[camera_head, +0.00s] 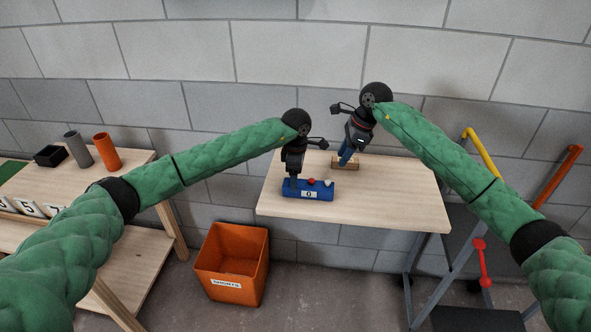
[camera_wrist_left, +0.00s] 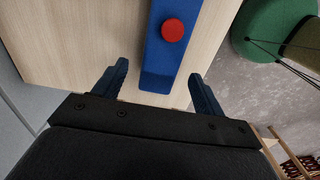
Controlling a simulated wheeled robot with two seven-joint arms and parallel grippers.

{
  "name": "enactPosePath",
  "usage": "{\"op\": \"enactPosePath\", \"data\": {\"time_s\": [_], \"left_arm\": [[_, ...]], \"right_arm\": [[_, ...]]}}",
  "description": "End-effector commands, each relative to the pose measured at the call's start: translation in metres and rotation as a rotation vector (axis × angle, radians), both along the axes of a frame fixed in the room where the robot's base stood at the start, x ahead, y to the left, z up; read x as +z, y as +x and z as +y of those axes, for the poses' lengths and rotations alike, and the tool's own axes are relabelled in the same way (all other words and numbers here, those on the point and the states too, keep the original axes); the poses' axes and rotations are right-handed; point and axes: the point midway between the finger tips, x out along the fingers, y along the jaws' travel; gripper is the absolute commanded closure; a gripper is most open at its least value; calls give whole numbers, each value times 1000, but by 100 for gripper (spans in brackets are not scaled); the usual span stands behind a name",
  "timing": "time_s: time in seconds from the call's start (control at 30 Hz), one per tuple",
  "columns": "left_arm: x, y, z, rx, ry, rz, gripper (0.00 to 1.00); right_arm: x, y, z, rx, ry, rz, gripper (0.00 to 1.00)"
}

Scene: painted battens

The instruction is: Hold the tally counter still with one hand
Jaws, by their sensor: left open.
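The tally counter (camera_head: 322,195) is a long blue block lying on the light wooden table, with a red button, a small pale knob and a white window that seems to read 0. In the left wrist view the counter (camera_wrist_left: 156,72) reaches in between my fingers, with its red button beyond the tips. My left gripper (camera_head: 293,184) points down at the counter's left end; in the wrist view its blue fingers (camera_wrist_left: 160,85) stand apart, one on each side, with visible gaps. My right gripper (camera_head: 346,159) is at a small brown wooden block (camera_head: 338,165) behind the counter; its finger gap is unclear.
The table (camera_head: 400,205) is bare right of the counter. An orange bin (camera_head: 232,262) stands on the floor at its left. A bench at far left carries a black tray (camera_head: 50,156), a grey cylinder (camera_head: 78,150) and an orange cylinder (camera_head: 106,151). Yellow and orange bars (camera_head: 560,172) stand right.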

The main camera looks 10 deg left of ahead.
Motion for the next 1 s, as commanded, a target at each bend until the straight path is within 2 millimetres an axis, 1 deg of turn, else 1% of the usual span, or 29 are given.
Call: {"op": "enactPosePath", "data": {"time_s": [0.03,0.2,0.3,0.43,0.63,0.67,0.7,0.77,0.9,0.93,0.97,1.0], "left_arm": [[-9,-1,0,0,0,2,29],[-32,0,0,2,0,2,29],[-41,0,1,2,0,1,29],[-47,0,1,2,0,0,29],[-48,0,1,1,0,0,29],[-48,0,1,1,0,0,31],[-48,0,1,1,0,0,39],[-48,0,1,1,0,0,51],[-48,0,1,1,0,0,78],[-48,0,1,1,0,0,82],[-48,0,1,1,0,0,82],[-48,0,1,1,0,0,82]], "right_arm": [[0,0,0,0,0,0,64],[0,0,0,0,0,0,64],[0,0,0,0,0,0,64],[0,0,0,0,0,0,64],[0,0,0,0,0,0,64],[0,0,0,0,0,0,64],[0,0,0,0,0,0,64],[0,0,0,0,0,0,64],[0,0,0,0,0,0,64],[0,0,0,0,0,0,64],[0,0,0,0,0,0,64],[0,0,0,0,0,0,68]]}}
